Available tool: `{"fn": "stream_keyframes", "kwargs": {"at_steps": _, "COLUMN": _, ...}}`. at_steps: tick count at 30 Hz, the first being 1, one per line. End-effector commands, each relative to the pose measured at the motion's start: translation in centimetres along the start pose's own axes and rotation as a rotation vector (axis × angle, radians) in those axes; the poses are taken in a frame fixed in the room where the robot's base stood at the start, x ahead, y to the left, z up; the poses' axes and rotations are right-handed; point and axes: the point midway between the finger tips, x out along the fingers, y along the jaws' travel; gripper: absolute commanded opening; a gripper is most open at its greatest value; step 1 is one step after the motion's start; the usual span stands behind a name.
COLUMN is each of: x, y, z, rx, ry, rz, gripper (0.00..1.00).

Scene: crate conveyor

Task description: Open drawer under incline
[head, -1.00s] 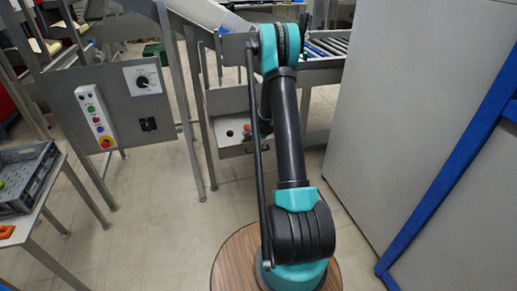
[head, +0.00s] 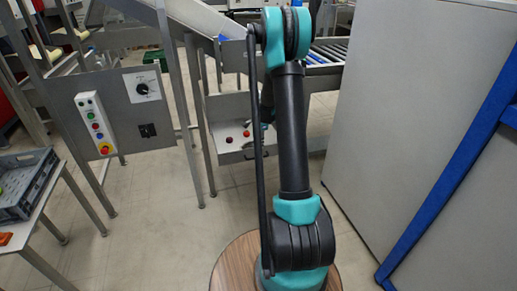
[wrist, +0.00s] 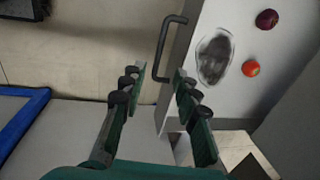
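The drawer (head: 239,157) under the incline (head: 205,17) stands at least partly open, its light interior showing in the head view. In the wrist view the drawer front (wrist: 182,45) carries a dark bar handle (wrist: 163,46). My gripper (wrist: 156,80) is open, and the near end of the handle appears between its fingertips. I cannot tell whether the fingers touch the handle. In the drawer lie a purple round item (wrist: 267,19), a red round item (wrist: 251,68) and a dark grey patch (wrist: 214,56). In the head view my arm hides most of the gripper.
A control panel (head: 148,112) with buttons stands left of the drawer. A grey crate (head: 28,190) sits on a table at the far left. A large grey cabinet (head: 410,100) with a blue edge stands close on the right. Floor (head: 150,220) is clear at the front left.

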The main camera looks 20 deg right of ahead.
Motion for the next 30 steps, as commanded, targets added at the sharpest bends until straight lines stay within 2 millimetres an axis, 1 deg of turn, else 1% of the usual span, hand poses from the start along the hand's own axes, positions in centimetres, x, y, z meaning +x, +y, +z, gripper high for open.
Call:
{"fn": "stream_keyframes", "kwargs": {"at_steps": 1, "x": -0.7, "y": 0.0, "z": 0.0, "rx": 0.0, "ry": 0.0, "rz": 0.0, "gripper": 0.31}}
{"fn": "stream_keyframes", "kwargs": {"at_steps": 3, "x": -1.4, "y": 0.0, "z": 0.0, "rx": 0.0, "ry": 0.0, "rz": 0.0, "gripper": 0.31}}
{"fn": "stream_keyframes", "kwargs": {"at_steps": 6, "x": -2.0, "y": 0.0, "z": 0.0, "rx": 0.0, "ry": 0.0, "rz": 0.0, "gripper": 0.31}}
{"fn": "stream_keyframes", "kwargs": {"at_steps": 20, "x": -2.6, "y": 0.2, "z": 0.2, "rx": -0.013, "ry": 0.0, "rz": -0.002, "gripper": 0.31}}
{"fn": "stream_keyframes", "kwargs": {"at_steps": 23, "x": -3.9, "y": 1.2, "z": 0.8, "rx": -0.069, "ry": 0.002, "rz": -0.009, "gripper": 0.31}}
{"fn": "stream_keyframes", "kwargs": {"at_steps": 25, "x": -5.2, "y": 2.4, "z": 1.5, "rx": -0.139, "ry": 0.004, "rz": -0.017, "gripper": 0.31}}
{"fn": "stream_keyframes", "kwargs": {"at_steps": 29, "x": -8.3, "y": 5.6, "z": 3.3, "rx": -0.315, "ry": 0.011, "rz": -0.036, "gripper": 0.31}}
{"fn": "stream_keyframes", "kwargs": {"at_steps": 30, "x": -9.1, "y": 6.7, "z": 3.8, "rx": -0.372, "ry": 0.014, "rz": -0.042, "gripper": 0.31}}
